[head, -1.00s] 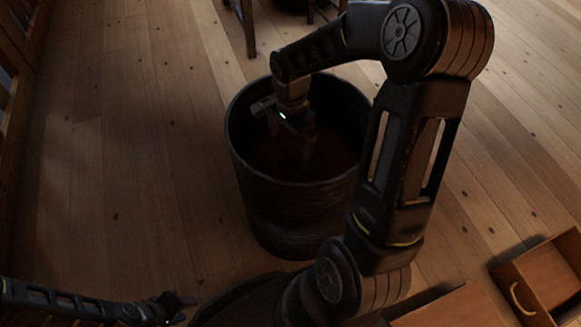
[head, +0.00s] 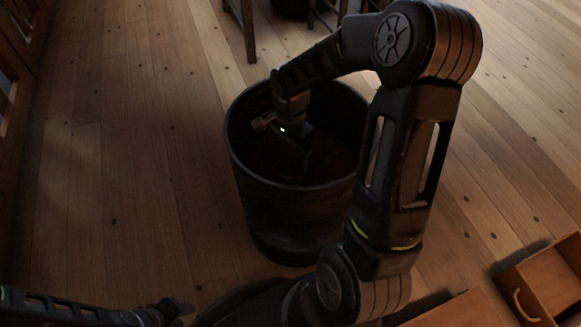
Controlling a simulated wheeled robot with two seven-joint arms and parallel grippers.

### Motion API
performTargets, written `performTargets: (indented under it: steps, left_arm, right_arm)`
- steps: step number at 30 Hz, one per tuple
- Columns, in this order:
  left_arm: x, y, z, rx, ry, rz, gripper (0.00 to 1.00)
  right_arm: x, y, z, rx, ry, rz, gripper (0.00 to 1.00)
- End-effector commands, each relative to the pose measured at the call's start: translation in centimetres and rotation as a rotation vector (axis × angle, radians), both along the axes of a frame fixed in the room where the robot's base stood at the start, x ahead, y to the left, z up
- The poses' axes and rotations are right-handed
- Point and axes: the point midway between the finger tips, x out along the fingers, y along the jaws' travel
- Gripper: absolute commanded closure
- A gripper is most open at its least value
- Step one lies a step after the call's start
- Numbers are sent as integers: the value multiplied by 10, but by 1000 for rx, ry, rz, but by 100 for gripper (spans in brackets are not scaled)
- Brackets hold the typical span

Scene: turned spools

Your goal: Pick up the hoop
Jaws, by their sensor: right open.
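I cannot make out a hoop in the head view. A large dark round tub (head: 290,215) stands upright on the floor, and its inside is in deep shadow. My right gripper (head: 298,152) is inside the tub, below its rim, pointing down at the brown bottom. It is open; its fingertips are dark and hard to see, and I cannot tell whether they touch anything. My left gripper (head: 178,308) is low at the left, well apart from the tub, and too dark to read its jaws.
An open wooden drawer (head: 545,285) with a pale curved handle is at the lower right. Dark furniture legs (head: 245,30) stand behind the tub. A wooden structure (head: 20,60) lines the left edge. The plank floor (head: 130,170) left of the tub is clear.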

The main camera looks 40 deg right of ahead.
Motion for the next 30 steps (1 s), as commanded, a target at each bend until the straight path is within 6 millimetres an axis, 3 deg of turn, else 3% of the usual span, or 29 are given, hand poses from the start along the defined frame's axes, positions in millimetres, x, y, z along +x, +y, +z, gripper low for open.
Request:
performTargets:
  steps: [3, 9, 27, 30]
  left_arm:
    - [2, 0, -16, 1, -4, 3, 64]
    - [3, 0, -22, 2, -10, 5, 64]
    - [3, -1, -21, 2, -9, 4, 64]
    - [3, 0, -21, 2, -9, 4, 64]
  right_arm:
    - [-2, 1, -24, 1, 3, -1, 0]
    - [-1, 1, -42, 0, 2, 0, 0]
    - [-1, 1, -41, 0, 1, 0, 0]
    - [-1, 1, -41, 0, 1, 0, 7]
